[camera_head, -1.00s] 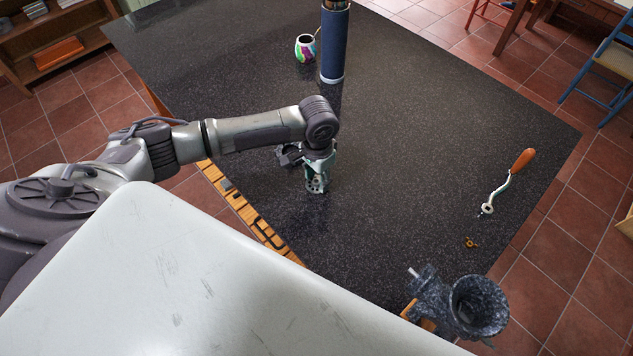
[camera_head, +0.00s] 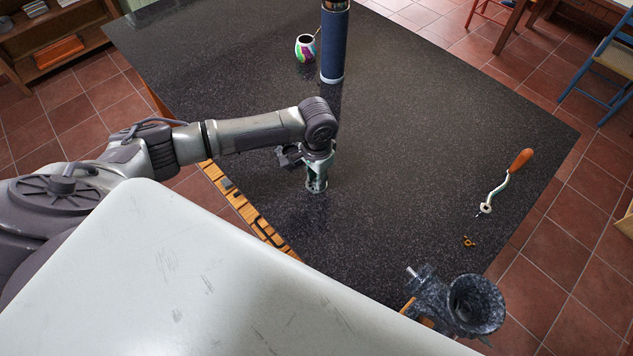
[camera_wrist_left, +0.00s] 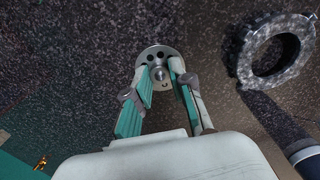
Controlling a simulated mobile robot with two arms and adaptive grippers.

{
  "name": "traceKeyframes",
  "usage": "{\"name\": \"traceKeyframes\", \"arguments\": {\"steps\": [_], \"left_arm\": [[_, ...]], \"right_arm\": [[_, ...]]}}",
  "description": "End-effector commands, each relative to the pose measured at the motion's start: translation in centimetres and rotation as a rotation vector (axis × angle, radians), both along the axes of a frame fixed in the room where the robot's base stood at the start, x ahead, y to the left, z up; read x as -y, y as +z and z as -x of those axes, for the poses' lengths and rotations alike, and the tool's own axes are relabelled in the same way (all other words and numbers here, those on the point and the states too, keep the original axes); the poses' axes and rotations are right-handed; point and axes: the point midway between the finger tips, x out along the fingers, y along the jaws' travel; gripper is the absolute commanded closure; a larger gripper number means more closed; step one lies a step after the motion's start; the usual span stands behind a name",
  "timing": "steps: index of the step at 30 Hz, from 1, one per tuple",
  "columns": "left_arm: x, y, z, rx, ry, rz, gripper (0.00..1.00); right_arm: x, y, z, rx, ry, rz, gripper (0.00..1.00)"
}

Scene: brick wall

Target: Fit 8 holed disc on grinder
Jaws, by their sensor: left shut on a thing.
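My left gripper (camera_head: 316,188) points down over the dark table. In the left wrist view, its fingers (camera_wrist_left: 160,72) are shut on the round grey metal disc (camera_wrist_left: 158,54), which has several holes and a central hub. Whether the disc touches the table is unclear. The dark speckled grinder (camera_head: 474,303), with its round hopper mouth, is at the table's lower right edge. A dark ring with lugs (camera_wrist_left: 275,50) lies right of the disc in the left wrist view. The white crank with orange handle (camera_head: 504,184) and the brass wing nut (camera_head: 468,241) lie at right. My right gripper is out of view.
A tall blue cylinder (camera_head: 334,45) and a colourful round pot (camera_head: 306,48) stand at the back of the table (camera_head: 420,150). The middle of the table between my left gripper and the crank is clear. A blue chair (camera_head: 605,70) stands off the right side.

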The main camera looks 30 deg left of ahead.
Motion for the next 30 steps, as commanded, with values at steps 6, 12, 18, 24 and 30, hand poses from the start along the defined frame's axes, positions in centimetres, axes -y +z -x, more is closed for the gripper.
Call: {"name": "traceKeyframes", "arguments": {"steps": [6, 12, 18, 24, 30], "left_arm": [[0.0, 1.7, -0.1, 0.001, 0.0, 0.0, 1.0], [0.0, 3.3, 0.0, 0.002, -0.001, 0.001, 1.0], [0.0, 4.6, -0.1, 0.002, -0.001, 0.002, 1.0], [0.0, 5.8, 0.0, 0.001, 0.0, 0.0, 1.0], [0.0, 6.0, 0.0, 0.0, 0.0, -0.001, 1.0]], "right_arm": [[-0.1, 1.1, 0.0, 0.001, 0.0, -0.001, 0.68], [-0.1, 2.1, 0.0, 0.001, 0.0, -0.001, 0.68], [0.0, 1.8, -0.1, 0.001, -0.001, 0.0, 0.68], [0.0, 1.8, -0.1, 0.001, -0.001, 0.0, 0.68], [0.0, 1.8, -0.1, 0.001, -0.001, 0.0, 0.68]]}}
